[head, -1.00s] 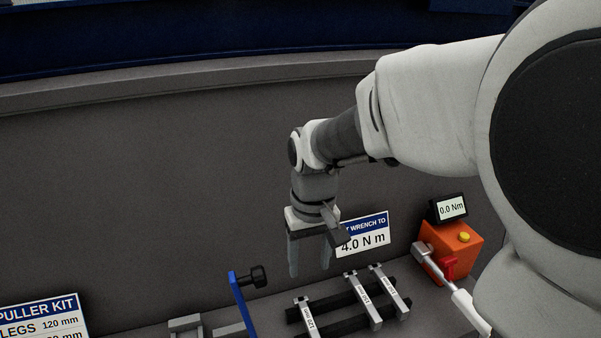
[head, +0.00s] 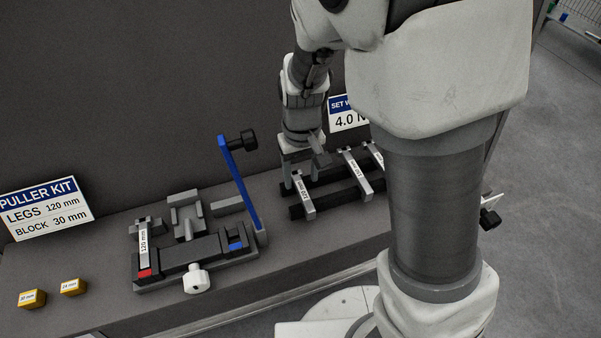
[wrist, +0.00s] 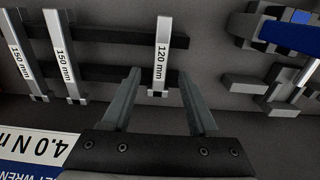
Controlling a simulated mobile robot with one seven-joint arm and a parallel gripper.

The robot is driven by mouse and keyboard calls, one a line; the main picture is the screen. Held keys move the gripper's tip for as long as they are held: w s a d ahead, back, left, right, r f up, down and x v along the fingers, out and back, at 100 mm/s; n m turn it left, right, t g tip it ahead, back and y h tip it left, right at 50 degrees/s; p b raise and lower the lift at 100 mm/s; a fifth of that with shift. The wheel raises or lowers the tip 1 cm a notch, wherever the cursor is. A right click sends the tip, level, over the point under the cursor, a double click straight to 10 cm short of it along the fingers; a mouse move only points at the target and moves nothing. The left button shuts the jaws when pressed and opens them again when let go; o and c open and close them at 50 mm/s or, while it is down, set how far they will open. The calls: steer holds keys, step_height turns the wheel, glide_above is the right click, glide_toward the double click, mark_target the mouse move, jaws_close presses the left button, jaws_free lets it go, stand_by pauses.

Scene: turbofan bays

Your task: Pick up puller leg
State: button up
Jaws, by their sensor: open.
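The puller leg marked 120 mm (head: 304,192) lies across two dark rack bars; it is a slim grey bar with a white label. It also shows in the wrist view (wrist: 161,56). My gripper (wrist: 160,76) is open and empty, with one finger on each side of the leg's near end in that view. I cannot tell how high the fingers are above it.
A fixture (head: 205,255) with another 120 mm leg (head: 143,238) and a blue upright arm (head: 238,180) stands left of the rack. Two yellow blocks (head: 32,298) (head: 73,287) lie far left. A puller kit sign (head: 45,207) leans at the back wall.

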mark_target(302, 189)
steer(key=f, duration=0.4)
steer(key=shift+s+f+b, duration=0.2)
steer(key=shift+f+b, duration=0.2)
jaws_close()
steer(key=shift+r, duration=0.1)
stand_by(0.9)
